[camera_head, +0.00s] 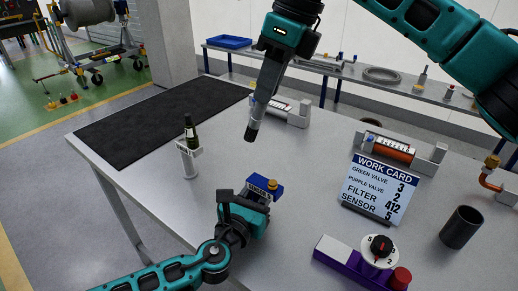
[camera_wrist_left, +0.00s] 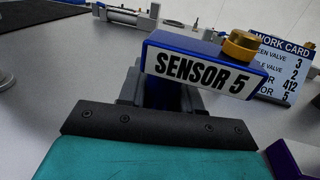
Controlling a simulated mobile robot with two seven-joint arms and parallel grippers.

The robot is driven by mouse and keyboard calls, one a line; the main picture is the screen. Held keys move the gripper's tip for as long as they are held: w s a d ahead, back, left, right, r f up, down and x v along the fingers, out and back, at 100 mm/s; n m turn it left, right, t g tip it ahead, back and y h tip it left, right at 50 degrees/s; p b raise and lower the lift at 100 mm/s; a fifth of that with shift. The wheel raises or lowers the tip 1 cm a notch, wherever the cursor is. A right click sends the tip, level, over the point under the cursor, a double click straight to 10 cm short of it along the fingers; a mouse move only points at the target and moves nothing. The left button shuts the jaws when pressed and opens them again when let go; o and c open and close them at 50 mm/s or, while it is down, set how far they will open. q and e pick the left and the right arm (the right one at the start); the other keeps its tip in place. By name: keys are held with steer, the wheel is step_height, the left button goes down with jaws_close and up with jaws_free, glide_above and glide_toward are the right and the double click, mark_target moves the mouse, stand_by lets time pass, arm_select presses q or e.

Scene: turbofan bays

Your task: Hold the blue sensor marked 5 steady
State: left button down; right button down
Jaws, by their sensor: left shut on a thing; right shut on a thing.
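The blue sensor (camera_head: 261,185), a box with a brass round cap, is near the front middle of the grey table. In the left wrist view the sensor (camera_wrist_left: 195,68) shows its white label "SENSOR 5". My left gripper (camera_head: 243,202) is shut on the sensor from the near side; in the left wrist view my left gripper (camera_wrist_left: 155,92) has its jaws under and behind the label, partly hidden. Whether the sensor touches the table is hard to tell. My right gripper (camera_head: 272,72) points down above the table, shut on a grey rod-like thing with a dark tip (camera_head: 252,131), apart from the sensor.
A work card (camera_head: 378,190) stands right of the sensor. A purple block (camera_head: 337,262) with a dial and red knob is at the front right, near a dark cup (camera_head: 461,227). A white holder (camera_head: 189,160) with a dark bottle-like thing stands left. A black mat (camera_head: 160,122) lies behind.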

arm_select(q)
steer(key=c, duration=0.7)
jaws_free()
steer(key=v, duration=1.2)
